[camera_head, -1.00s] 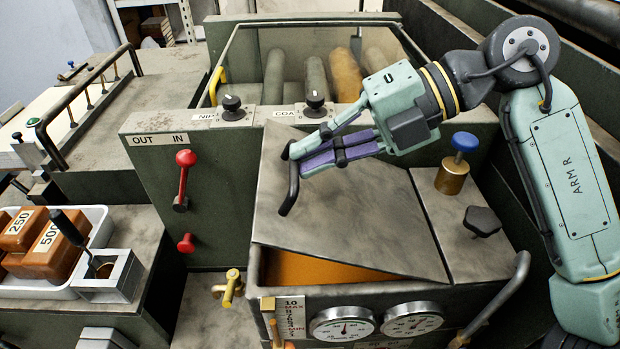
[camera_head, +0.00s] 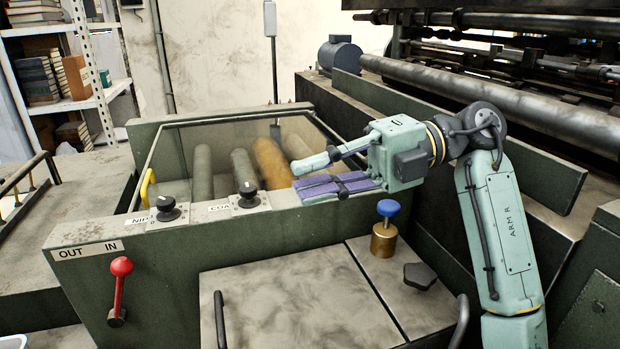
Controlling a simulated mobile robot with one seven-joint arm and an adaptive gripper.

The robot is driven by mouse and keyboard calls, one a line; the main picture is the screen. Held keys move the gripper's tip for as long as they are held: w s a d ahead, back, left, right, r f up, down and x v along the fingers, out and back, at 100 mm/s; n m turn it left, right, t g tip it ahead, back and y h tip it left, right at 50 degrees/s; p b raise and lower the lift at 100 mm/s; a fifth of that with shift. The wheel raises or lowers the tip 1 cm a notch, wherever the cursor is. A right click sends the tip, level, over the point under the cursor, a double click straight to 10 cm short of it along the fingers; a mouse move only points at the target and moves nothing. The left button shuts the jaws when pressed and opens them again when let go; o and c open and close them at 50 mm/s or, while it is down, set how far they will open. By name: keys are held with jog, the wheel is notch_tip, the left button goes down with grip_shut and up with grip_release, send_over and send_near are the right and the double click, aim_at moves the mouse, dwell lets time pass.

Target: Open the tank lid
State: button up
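The tank lid (camera_head: 290,305) is a grey, stained panel at the bottom centre. It looks flat, about level with the fixed panel beside it; its front edge is out of view. Its dark bar handle (camera_head: 220,320) stands at its left edge, cut off by the picture's bottom. My gripper (camera_head: 301,180) is up and behind the lid, over the rim by the glass-covered rollers, apart from the handle. Its purple-padded fingers are spread with nothing between them, pointing left. The tank's inside does not show.
A brass weight with a blue knob (camera_head: 385,225) and a dark star-shaped knob (camera_head: 420,276) stand right of the lid. Black dials (camera_head: 166,208) sit on the rim. A red lever (camera_head: 119,290) is at left. Large rollers (camera_head: 500,100) lie behind my arm.

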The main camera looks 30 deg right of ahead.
jog(key=shift+o, duration=1.2)
jog(key=shift+s, duration=0.1)
jog(key=shift+f, duration=0.1)
notch_tip(320, 180, up, 10)
